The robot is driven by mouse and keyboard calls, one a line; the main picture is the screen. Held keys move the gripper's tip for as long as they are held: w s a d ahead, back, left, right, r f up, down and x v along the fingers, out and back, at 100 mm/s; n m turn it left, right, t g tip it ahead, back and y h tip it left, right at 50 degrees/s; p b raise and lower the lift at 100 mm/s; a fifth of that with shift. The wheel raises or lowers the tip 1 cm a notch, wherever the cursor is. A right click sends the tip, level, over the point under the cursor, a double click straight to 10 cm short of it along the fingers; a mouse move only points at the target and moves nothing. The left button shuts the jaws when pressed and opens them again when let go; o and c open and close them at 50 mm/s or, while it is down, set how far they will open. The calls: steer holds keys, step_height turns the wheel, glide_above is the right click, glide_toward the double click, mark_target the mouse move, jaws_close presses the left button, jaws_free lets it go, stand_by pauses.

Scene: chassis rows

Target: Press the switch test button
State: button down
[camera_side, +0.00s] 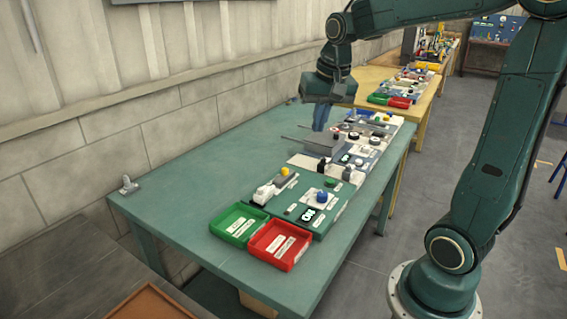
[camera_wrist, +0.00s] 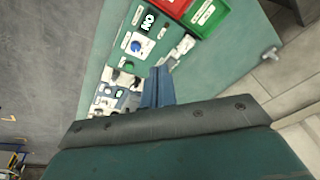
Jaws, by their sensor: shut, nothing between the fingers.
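My gripper (camera_side: 319,128) is shut and empty, its blue fingers pointing down over the board on the green table, near a grey block (camera_side: 318,148). In the wrist view the closed fingers (camera_wrist: 158,74) lie over the board's edge. A blue round button (camera_side: 322,196) sits on a white plate near the front of the board; it also shows in the wrist view (camera_wrist: 136,46), apart from the fingers. The labels are too small to tell which one is the switch test button.
A green tray (camera_side: 239,233) and a red tray (camera_side: 279,262) stand at the near end of the board. A small metal clamp (camera_side: 129,185) is at the table's left edge. Bare green tabletop (camera_side: 190,180) lies left of the board. A yellow table (camera_side: 418,116) stands behind.

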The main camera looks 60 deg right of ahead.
steer(key=w+d+f+m+g, duration=0.1)
steer(key=w+d+f+m, duration=0.15)
steer(key=d, duration=0.35)
steer(key=w+d+f+m, duration=0.2)
steer(key=d+f, duration=0.1)
steer(key=d, duration=0.2)
steer(key=m+g+y, duration=0.1)
steer(key=m+g, duration=0.1)
steer(key=m, duration=0.3)
glide_above(330, 181)
step_height(330, 181, down, 8)
steer(key=shift+r, duration=0.2)
steer(key=shift+d, duration=0.1)
step_height(330, 181, down, 14)
